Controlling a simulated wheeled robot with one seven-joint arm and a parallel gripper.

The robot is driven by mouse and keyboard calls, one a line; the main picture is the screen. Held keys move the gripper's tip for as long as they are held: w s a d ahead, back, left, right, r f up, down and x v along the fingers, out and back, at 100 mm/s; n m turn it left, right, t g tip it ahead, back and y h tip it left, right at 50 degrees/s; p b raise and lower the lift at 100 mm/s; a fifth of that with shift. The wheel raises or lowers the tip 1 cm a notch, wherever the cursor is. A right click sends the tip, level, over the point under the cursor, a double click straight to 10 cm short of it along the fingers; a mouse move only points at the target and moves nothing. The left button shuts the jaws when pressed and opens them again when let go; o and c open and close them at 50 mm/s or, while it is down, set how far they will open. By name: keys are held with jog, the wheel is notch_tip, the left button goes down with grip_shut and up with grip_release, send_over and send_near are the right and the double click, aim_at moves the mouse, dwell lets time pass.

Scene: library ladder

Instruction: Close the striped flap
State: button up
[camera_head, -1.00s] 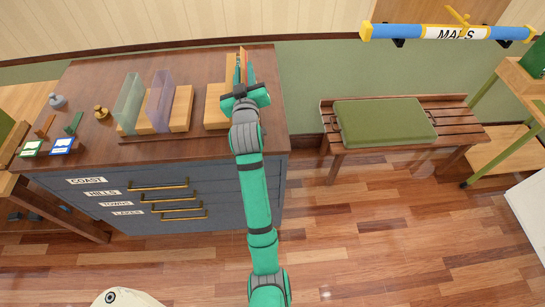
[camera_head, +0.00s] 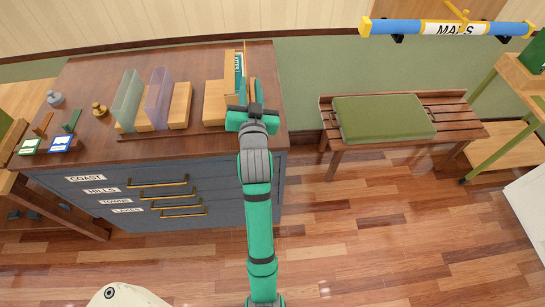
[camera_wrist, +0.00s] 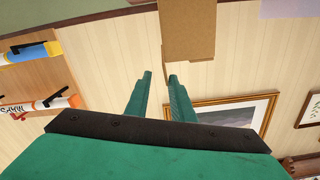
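I cannot make out a striped flap in either view. My gripper (camera_head: 251,84) is over the right part of the dark wooden cabinet top (camera_head: 205,62), its fingers pointing toward the wall. In the wrist view my gripper (camera_wrist: 159,76) shows two teal fingers with a gap between them and nothing held. An upright wooden piece (camera_head: 229,72) with a teal lettered item (camera_head: 239,66) beside it stands just beyond and left of the fingers. My gripper partly hides this area. A plain brown panel (camera_wrist: 188,30) shows beyond the fingertips in the wrist view.
Two translucent upright panels (camera_head: 157,98) with wooden blocks stand left on the cabinet. Brass and grey knobs (camera_head: 99,110) are farther left. Labelled drawers (camera_head: 165,193) face front. A bench with a green cushion (camera_head: 384,118) stands right. A blue MAPS tube (camera_head: 400,27) hangs above it.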

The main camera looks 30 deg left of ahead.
jog(key=s+d+f+m+g+h, duration=0.1)
jog(key=s+d+f+m+h, duration=0.2)
jog(key=s+d+f, duration=0.8)
jog(key=shift+d+f+m+g, duration=0.3)
jog(key=shift+d+f, duration=0.3)
jog(key=shift+d, duration=0.05)
